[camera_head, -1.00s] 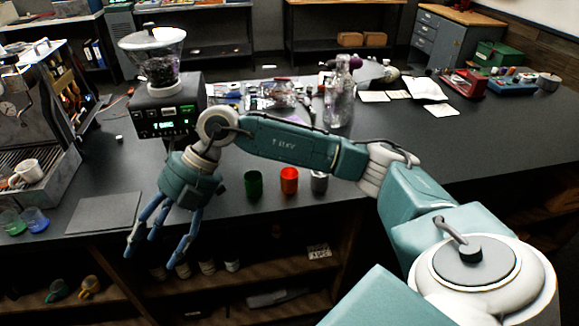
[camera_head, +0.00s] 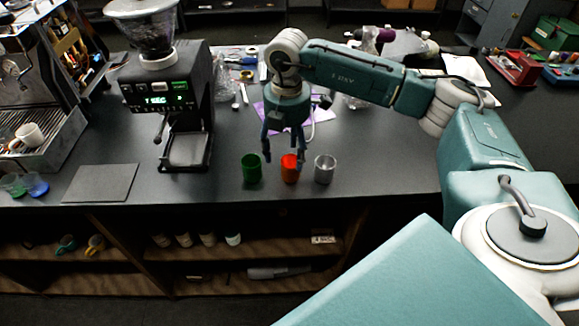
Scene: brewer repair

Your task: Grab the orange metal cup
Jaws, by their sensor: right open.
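The orange metal cup (camera_head: 289,172) stands upright near the front edge of the dark counter (camera_head: 390,160). It is the middle one of three cups, with a green cup (camera_head: 251,169) to its left and a silver cup (camera_head: 325,169) to its right. My right gripper (camera_head: 285,150) points down at the orange cup with its fingers spread. The fingertips are around or just behind the cup's rim; I cannot tell whether they touch it. My left gripper is out of view.
A grinder (camera_head: 170,110) stands to the left, with an espresso machine (camera_head: 35,100) beyond it. A flat grey mat (camera_head: 100,183) lies on the counter. Clear glassware and a purple cloth lie behind my right arm. Open shelves (camera_head: 240,250) are below the counter.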

